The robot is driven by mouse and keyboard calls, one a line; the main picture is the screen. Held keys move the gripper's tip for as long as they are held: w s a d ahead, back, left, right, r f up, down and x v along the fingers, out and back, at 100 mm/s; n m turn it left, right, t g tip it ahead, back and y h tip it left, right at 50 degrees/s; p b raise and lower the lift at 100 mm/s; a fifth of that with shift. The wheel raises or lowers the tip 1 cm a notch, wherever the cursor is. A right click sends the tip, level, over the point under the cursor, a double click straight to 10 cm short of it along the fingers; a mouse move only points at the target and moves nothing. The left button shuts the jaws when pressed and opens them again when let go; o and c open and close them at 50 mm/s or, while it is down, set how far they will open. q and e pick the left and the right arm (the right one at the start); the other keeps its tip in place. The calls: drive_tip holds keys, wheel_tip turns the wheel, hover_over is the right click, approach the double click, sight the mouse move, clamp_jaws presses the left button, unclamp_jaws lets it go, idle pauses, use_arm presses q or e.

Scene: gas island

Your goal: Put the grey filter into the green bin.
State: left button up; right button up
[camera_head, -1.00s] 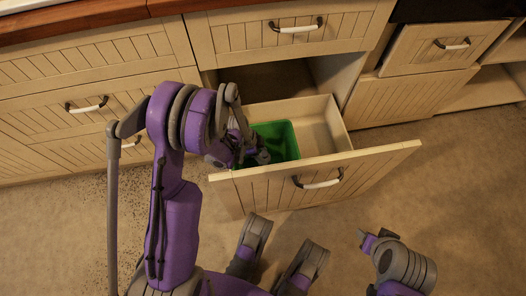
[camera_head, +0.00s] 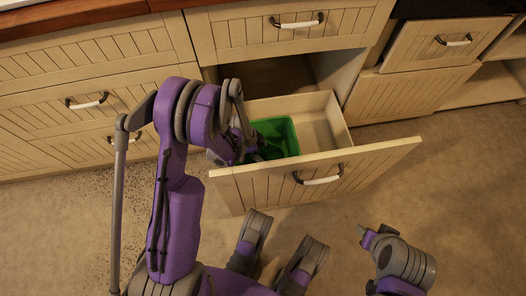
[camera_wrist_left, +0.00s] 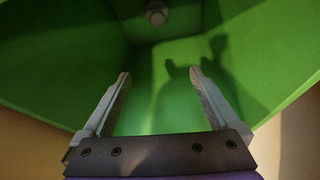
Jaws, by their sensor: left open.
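The green bin (camera_head: 284,137) stands inside the open drawer, at its left part. Its green inner walls fill most of the left wrist view (camera_wrist_left: 60,60). A small round grey thing, which looks like the grey filter (camera_wrist_left: 157,13), lies inside the bin at the top of the left wrist view, beyond my fingertips and apart from them. My left gripper (camera_wrist_left: 160,75) is open and empty, pointing into the bin. In the head view my left gripper (camera_head: 252,154) is at the bin's left side, partly hidden by its wrist. My right gripper (camera_head: 368,237) is low at the right, away from the drawer.
The open drawer (camera_head: 320,165) juts out from the cabinet, its front panel between the bin and me. The drawer's right part (camera_head: 318,125) is empty. Closed drawers (camera_head: 85,105) stand to the left. The floor (camera_head: 450,190) at the right is clear.

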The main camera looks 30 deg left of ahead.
use_arm(q)
drive_tip(key=w+d+r+p+v, duration=0.1)
drive_tip(key=d+p+v, duration=0.1)
drive_tip(key=p+v, duration=0.5)
drive_tip(key=w+d+r+p+v, duration=0.1)
drive_tip(key=d+p+v, duration=0.2)
drive_tip(key=v, duration=1.5)
drive_tip(key=shift+w+r+p, duration=0.35)
drive_tip(key=shift+r+p, duration=0.15)
drive_tip(key=shift+p, duration=1.6)
